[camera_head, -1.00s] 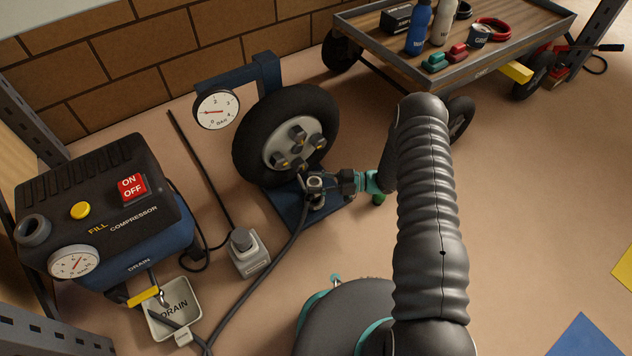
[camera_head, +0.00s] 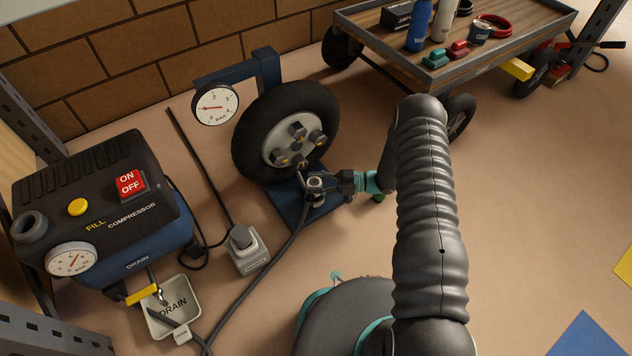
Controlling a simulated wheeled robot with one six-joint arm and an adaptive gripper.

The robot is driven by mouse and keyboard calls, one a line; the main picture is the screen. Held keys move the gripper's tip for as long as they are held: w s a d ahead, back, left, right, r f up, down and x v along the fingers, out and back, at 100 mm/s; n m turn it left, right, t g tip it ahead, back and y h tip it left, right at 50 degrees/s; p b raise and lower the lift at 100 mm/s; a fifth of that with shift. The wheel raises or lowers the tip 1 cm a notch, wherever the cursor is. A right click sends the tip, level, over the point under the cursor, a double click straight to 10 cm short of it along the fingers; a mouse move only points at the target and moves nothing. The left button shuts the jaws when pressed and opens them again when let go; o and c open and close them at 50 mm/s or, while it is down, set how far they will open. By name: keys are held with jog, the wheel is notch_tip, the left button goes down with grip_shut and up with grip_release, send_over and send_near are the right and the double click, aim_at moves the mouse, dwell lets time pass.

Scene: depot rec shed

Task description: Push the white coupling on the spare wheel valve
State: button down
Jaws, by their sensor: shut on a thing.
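The spare wheel (camera_head: 318,110), a black tyre with a grey hub, stands upright in a blue stand (camera_head: 266,68). My gripper (camera_head: 318,188) is at the front of the wheel, below the hub, shut on the light coupling (camera_head: 314,182) at the end of a dark hose (camera_head: 284,246). The coupling is small and mostly covered by the fingers. The valve is hidden or too small to make out, so I cannot tell whether the coupling touches it. My arm reaches in from the right.
A compressor (camera_head: 90,190) with a red ON/OFF switch (camera_head: 131,185) stands at left, a drain tray (camera_head: 188,288) before it. A pressure gauge (camera_head: 215,105) is beside the wheel. A grey socket box (camera_head: 249,258) is on the floor.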

jog(key=shift+f, duration=0.85)
jog(key=shift+a, duration=0.1)
dwell(0.4)
jog(key=shift+c, duration=2.3)
grip_release()
jog(key=d, duration=0.1)
jog(key=d+f, duration=0.1)
jog(key=shift+w+d, duration=0.15)
jog(key=shift+d, duration=0.25)
jog(key=d, duration=0.1)
jog(key=d+r, duration=0.1)
jog(key=d, duration=0.2)
jog(key=shift+r, duration=0.3)
jog(key=shift+d+r, duration=0.2)
jog(key=shift+d, duration=0.35)
